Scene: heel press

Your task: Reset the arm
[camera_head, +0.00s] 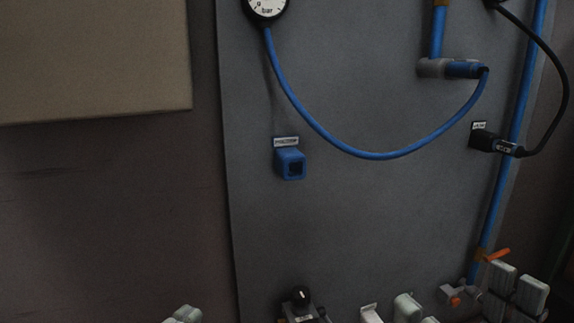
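Pale rounded blocks with dark gaps (518,288) stand at the bottom right corner. Another pale piece (186,315) is cut off at the bottom edge, left of the panel. I cannot tell what these pale pieces belong to.
A black knob (300,296) stands below. A beige board (95,55) is upper left.

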